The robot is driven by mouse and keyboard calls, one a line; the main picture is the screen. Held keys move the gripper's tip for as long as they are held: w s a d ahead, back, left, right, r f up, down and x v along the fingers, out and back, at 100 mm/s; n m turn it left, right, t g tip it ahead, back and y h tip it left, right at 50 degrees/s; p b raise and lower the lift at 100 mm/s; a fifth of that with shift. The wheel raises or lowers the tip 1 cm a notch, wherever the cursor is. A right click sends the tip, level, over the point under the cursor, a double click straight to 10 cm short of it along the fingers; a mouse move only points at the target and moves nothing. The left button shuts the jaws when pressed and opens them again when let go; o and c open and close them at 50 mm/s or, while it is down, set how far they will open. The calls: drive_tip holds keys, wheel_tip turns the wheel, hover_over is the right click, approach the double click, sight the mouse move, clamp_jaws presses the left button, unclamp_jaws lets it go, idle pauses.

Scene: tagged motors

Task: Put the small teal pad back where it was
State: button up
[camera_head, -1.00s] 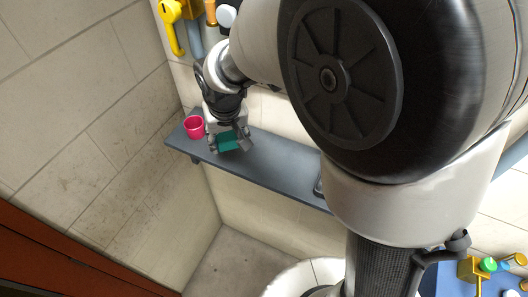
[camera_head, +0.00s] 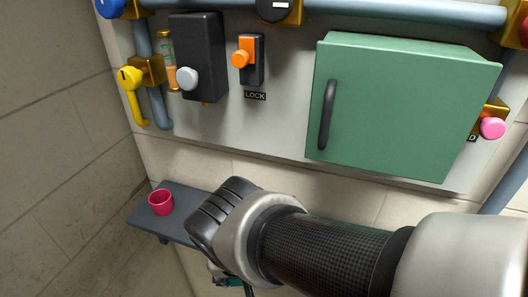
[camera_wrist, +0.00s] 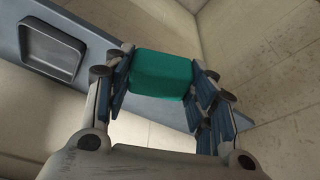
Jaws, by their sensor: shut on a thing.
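The small teal pad (camera_wrist: 162,74) is a rounded block held between the two fingers of my gripper (camera_wrist: 160,84) in the wrist view. The fingers touch it on both sides. In the head view only a bit of teal (camera_head: 231,281) shows low in the picture, beneath my wrist, which hides most of the gripper. The grey shelf (camera_head: 184,192) runs along the wall, partly behind my arm. In the wrist view the shelf (camera_wrist: 104,50) lies behind the pad, with a shallow grey tray (camera_wrist: 53,47) on it at the upper left.
Above are a green cabinet (camera_head: 400,105), a dark box (camera_head: 196,55), an orange-knobbed lock switch (camera_head: 246,58), a yellow valve handle (camera_head: 133,82) and pipes (camera_head: 410,13). A side wall bounds the left.

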drive_tip(key=w+d, duration=0.1)
drive_tip(key=w, duration=0.3)
drive_tip(key=w+d+f, duration=0.1)
drive_tip(key=w+d, duration=0.1)
drive_tip(key=w, duration=0.2)
drive_tip(key=w+d, duration=0.1)
drive_tip(key=w, duration=0.4)
drive_tip(key=shift+d+f+p, duration=0.35)
drive_tip(key=shift+w+f, duration=0.1)
drive_tip(key=shift+f, duration=2.55)
drive_tip(key=shift+b, duration=0.3)
drive_tip(key=shift+f, duration=0.2)
drive_tip(key=o, duration=1)
